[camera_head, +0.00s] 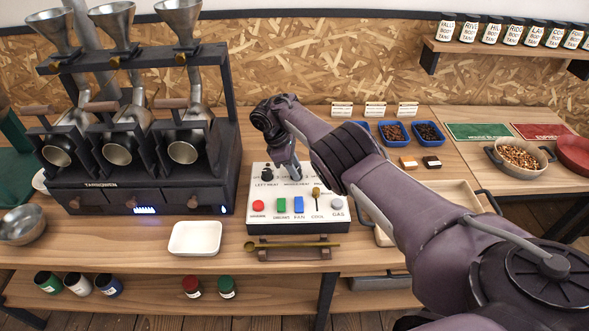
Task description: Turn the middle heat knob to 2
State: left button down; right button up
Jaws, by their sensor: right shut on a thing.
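The white control panel (262,224) stands on the bench at the middle of the view. Its left heat knob (267,172) is dark and shows at the panel's upper left. My right arm comes in from the right, and my right gripper (293,173) points down at the middle heat label, shut on the middle heat knob. The gripper hides that knob and its dial, so its setting cannot be read. My arm also covers most of the panel's upper right. My left gripper is not in view.
A front row holds a red button (257,205), green switch (281,205), blue switch (298,204), brass lever (316,197) and grey-pink button (337,204). A brass scoop (290,244) lies in front. The roaster (140,195) stands left; a white tray (195,238) sits between.

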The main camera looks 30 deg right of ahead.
dwell(0.3)
jog(key=o, duration=1)
jog(key=shift+c, duration=0.2)
jog(key=v, duration=0.7)
jog(key=shift+w+a+r, duration=0.15)
jog(key=shift+a+r, duration=0.05)
jog(key=shift+r, duration=0.15)
